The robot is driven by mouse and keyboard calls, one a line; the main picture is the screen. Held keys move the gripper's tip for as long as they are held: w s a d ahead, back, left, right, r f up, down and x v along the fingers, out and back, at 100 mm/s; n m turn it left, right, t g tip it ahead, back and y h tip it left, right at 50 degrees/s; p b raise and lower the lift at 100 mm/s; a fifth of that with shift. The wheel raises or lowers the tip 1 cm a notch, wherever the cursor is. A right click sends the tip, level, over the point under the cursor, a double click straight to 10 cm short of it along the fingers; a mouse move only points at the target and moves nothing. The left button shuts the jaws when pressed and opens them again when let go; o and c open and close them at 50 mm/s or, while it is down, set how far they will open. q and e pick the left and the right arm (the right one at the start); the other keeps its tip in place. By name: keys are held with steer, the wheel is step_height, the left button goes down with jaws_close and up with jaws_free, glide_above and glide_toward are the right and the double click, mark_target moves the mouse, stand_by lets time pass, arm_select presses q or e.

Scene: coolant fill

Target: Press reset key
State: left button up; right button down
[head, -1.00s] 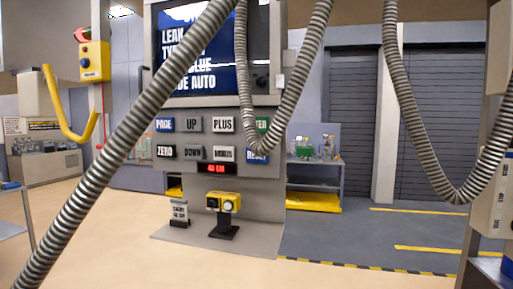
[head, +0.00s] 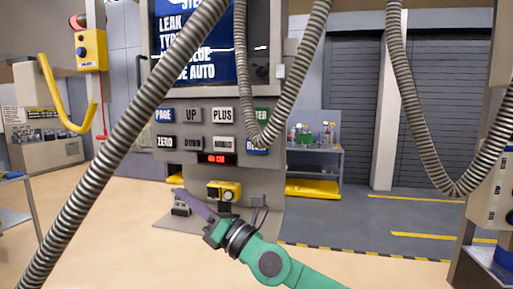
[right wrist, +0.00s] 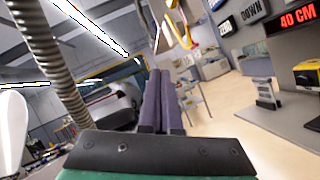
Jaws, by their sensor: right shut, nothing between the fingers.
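The blue reset key (head: 261,150) is at the right end of the lower key row on the grey panel (head: 265,187). A ribbed hose hangs across it and hides part of its label. My right gripper (head: 181,193) is low in front of the panel, below and left of the reset key and apart from it. Its two purple fingers are together and empty, also seen in the right wrist view (right wrist: 160,76). The reset key does not show in the right wrist view. My left gripper is not in view.
Other keys, such as ZERO (head: 165,143) and the blue PAGE key (head: 164,115), share the panel. A red display (head: 216,159) reads 40 CM. A yellow device (head: 223,190) stands below it. Ribbed hoses (head: 120,150) hang across the foreground. The beige floor at left is open.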

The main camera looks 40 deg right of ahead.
mark_target(257, 149)
steer(key=d+r+n+g+h, duration=0.2)
steer(key=d+n+h, duration=0.3)
steer(key=d, duration=0.3)
steer(key=w+d+r+n+g+h, duration=0.1)
steer(key=d+r+n+h, duration=0.3)
steer(key=d, duration=0.5)
steer(key=shift+d+n+g+h, duration=0.3)
steer(key=shift+n+g+h, duration=0.25)
steer(key=shift+h, duration=0.35)
steer(key=shift+w+r, duration=0.1)
steer(key=w+d+p, duration=0.1)
steer(key=d+p, duration=0.1)
steer(key=w+d+p, duration=0.2)
steer(key=p, duration=0.1)
steer(key=w+d+p, duration=0.1)
steer(key=d+p, duration=0.1)
steer(key=shift+w+d+r+p, duration=0.2)
steer(key=shift+r+p, duration=0.1)
steer(key=shift+p, duration=0.1)
steer(key=shift+w+d+f+p, duration=0.2)
steer(key=shift+w+d+p, duration=0.1)
steer(key=shift+p, duration=0.15)
steer(key=shift+d+f, duration=0.1)
steer(key=shift+f, duration=0.05)
